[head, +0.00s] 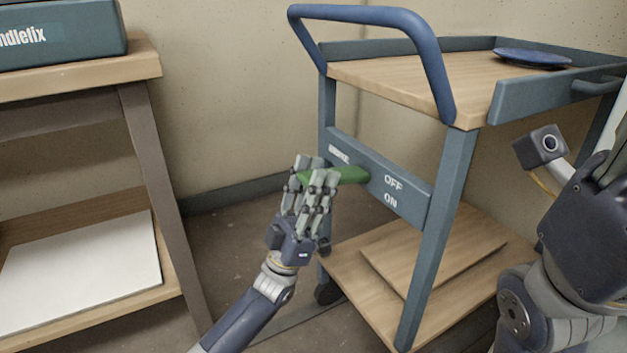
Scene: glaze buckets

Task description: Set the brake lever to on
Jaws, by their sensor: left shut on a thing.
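The brake lever (352,174) is a green handle on the blue panel (418,204) at the end of the cart. The lever lies about level, on the line of "OFF" and above "ON". My left gripper (313,178) is shut around the lever's left part and hides some of it.
The cart has a blue push handle (440,75), a wooden top with a blue plate (533,58), and a lower shelf with a board (428,251). A wooden bench (140,65) stands at left, holding a labelled box (60,35) and a white sheet (85,270) below. Floor shows between them.

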